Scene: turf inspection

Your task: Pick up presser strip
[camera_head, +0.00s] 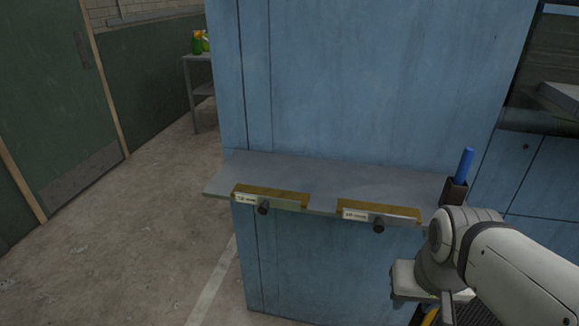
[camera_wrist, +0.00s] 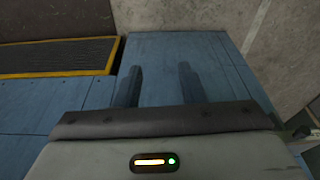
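Two wooden strips lie along the front edge of a grey shelf (camera_head: 330,180): the left strip (camera_head: 285,195) and the right strip (camera_head: 395,211). Each has a small white label and a dark round knob in front; the label text is too small to read. I cannot tell which one is the presser strip. In the wrist view my gripper (camera_wrist: 160,86) has its two dark fingers apart with nothing between them, above a blue panelled surface (camera_wrist: 165,50). The strips do not show in that view. In the head view my arm is at the lower right, right of and below the strips.
A blue stick (camera_head: 464,165) stands in a dark holder (camera_head: 454,191) at the shelf's right end. A blue panel wall (camera_head: 370,80) rises behind the shelf. A black mat with yellow edging (camera_wrist: 60,57) lies left of my fingers. Concrete floor (camera_head: 150,220) is clear at left.

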